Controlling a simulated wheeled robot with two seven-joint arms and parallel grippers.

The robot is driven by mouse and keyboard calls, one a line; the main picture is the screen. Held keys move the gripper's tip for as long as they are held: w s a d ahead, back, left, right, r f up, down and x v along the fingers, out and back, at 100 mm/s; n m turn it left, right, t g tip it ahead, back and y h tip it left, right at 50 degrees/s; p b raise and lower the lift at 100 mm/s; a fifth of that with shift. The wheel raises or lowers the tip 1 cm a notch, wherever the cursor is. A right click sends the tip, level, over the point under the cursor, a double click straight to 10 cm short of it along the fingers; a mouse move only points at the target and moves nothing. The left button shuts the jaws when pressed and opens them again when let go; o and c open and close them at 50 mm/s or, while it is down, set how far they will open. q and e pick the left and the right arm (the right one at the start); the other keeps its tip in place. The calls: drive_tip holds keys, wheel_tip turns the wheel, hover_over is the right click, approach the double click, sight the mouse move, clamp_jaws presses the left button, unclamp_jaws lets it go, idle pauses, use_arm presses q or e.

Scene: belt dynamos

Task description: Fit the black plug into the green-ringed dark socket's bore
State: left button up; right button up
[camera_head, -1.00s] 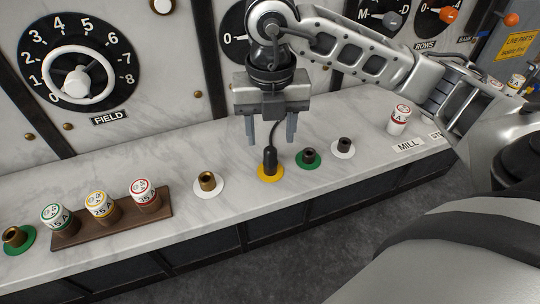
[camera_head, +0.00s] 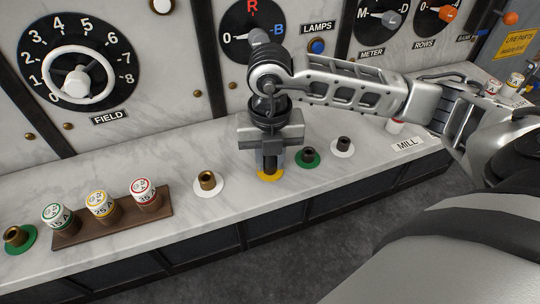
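The black plug (camera_head: 270,163) stands upright in the yellow-ringed socket (camera_head: 270,175) on the marble ledge. My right gripper (camera_head: 270,165) points down over it, with its fingers drawn in close on both sides of the plug; it looks shut on it. The gripper hides the plug's upper part and its cord. The green-ringed dark socket (camera_head: 308,156) is just right of the gripper, its bore open at the top and empty. My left gripper is not in view.
A white-ringed dark socket (camera_head: 343,145) lies to the right, a white-ringed brass socket (camera_head: 208,182) to the left. Further left are a wooden rack (camera_head: 122,226) with three labelled fuses and a green-ringed brass socket (camera_head: 15,238). The dial panel rises behind.

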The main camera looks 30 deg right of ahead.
drive_tip(key=shift+c, duration=0.5)
drive_tip(key=o, duration=0.7)
drive_tip(key=shift+o, duration=0.2)
drive_tip(key=shift+r, duration=0.2)
drive_tip(key=shift+r, duration=0.1)
drive_tip(key=shift+r+p, duration=0.65)
drive_tip(key=shift+r, duration=0.05)
drive_tip(key=shift+c, duration=0.3)
clamp_jaws()
drive_tip(key=shift+r, duration=0.1)
